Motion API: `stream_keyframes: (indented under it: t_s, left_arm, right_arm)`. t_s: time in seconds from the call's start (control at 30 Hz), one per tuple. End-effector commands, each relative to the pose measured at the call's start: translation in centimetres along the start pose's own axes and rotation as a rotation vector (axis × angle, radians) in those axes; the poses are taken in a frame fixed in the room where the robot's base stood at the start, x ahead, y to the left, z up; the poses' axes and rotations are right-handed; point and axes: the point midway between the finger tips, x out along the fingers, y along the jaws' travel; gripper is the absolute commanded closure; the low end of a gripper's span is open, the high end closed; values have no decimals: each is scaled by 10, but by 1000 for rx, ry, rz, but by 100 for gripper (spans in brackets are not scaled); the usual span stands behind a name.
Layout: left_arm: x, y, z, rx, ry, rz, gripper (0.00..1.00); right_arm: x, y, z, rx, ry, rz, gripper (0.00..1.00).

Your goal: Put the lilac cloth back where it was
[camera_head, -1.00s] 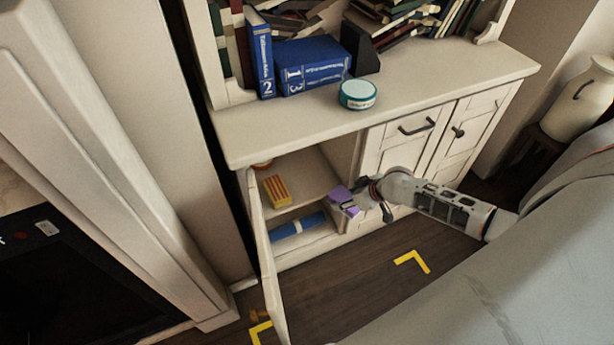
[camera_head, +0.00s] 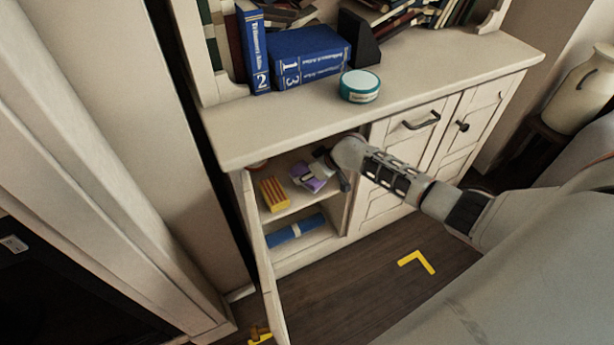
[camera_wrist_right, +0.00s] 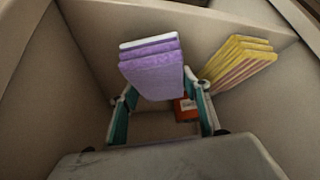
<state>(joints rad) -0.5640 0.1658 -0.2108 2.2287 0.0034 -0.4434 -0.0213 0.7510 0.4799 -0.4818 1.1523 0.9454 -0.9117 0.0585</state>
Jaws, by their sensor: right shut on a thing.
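The lilac cloth (camera_head: 314,184), a folded stack, is inside the open left part of the cabinet, at the upper shelf. My right gripper (camera_head: 309,175) is shut on it. In the right wrist view the lilac cloth (camera_wrist_right: 153,70) stands out between the two fingers of my right gripper (camera_wrist_right: 160,105). Whether the cloth touches the shelf cannot be told. A folded yellow cloth (camera_head: 274,193) with an orange side lies on the same shelf, left of the lilac one; it also shows in the right wrist view (camera_wrist_right: 238,60). My left gripper is not in view.
The cabinet door (camera_head: 262,255) stands open on the left. The cabinet's right inner wall is close to my right arm. A blue roll with a pale band (camera_head: 296,230) lies on the lower shelf. A teal round tin (camera_head: 359,87) and blue books (camera_head: 308,57) stand on the top.

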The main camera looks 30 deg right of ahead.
Motion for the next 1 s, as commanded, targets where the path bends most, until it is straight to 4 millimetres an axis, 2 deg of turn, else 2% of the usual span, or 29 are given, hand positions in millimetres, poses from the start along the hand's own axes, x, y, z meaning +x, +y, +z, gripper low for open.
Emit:
stream_keyframes:
  t_s: [0.03, 0.23, 0.5, 0.53, 0.57, 0.9, 1.0]
  left_arm:
    - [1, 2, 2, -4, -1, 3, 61]
    - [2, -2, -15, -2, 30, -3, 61]
    - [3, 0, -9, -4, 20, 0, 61]
    - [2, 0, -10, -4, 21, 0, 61]
    - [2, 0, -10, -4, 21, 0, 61]
    - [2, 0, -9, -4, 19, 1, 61]
    - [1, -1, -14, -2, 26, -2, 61]
  right_arm:
    - [10, 0, 16, 2, -15, -1, 74]
    - [9, 1, 12, 1, -6, 1, 74]
    - [12, 1, 14, 1, -7, 1, 74]
    - [12, 1, 14, 1, -6, 1, 46]
    - [11, 1, 14, 1, -6, 1, 38]
    - [10, 1, 13, 1, -5, 1, 37]
    - [5, 1, 9, 0, -3, 2, 37]
